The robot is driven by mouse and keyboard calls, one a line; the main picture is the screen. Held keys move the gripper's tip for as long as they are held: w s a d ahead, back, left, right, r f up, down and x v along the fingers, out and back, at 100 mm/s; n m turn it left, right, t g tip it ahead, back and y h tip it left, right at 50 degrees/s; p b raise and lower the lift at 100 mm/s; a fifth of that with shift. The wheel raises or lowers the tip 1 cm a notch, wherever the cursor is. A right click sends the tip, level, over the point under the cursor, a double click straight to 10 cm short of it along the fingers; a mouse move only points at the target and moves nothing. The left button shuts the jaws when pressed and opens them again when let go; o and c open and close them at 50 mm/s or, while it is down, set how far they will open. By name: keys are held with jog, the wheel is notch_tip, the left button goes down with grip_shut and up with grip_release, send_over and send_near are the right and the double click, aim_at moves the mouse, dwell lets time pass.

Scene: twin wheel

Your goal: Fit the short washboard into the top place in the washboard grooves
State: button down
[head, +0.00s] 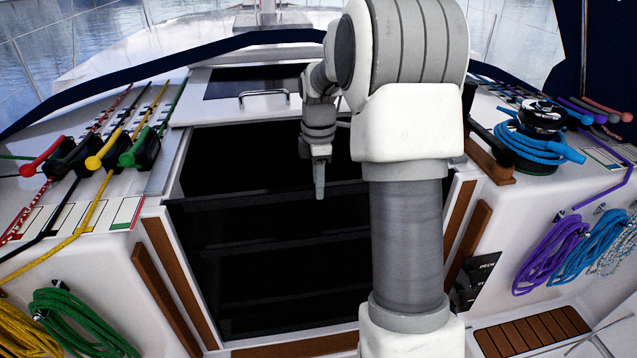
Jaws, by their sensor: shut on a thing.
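My gripper (319,190) points down over the companionway opening, left of my forearm. Its fingers look closed together, at the upper edge of a dark, smoky panel, which I take to be the short washboard (255,203). The panel's edge runs across the opening, tilted slightly in the picture. Its lower limit is hard to make out against the dark opening. The washboard grooves lie along the opening's sides, by the wooden strips at left (181,283) and right (468,240). My arm hides part of the right side, so I cannot tell how the panel's right end sits.
A hatch with a metal handle (264,95) lies beyond the opening. Coloured clutch levers and lines (90,158) are at left, a winch with blue rope (540,125) at right. Rope coils hang on both sides. A slatted wooden grate (532,333) is at lower right.

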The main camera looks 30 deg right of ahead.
jog(key=shift+f+b, duration=0.35)
jog(key=shift+f, duration=0.2)
jog(key=c, duration=0.7)
grip_release()
jog(key=shift+f, duration=0.15)
notch_tip(320, 180, up, 18)
jog(key=shift+f+p, duration=0.2)
jog(key=shift+p, duration=0.8)
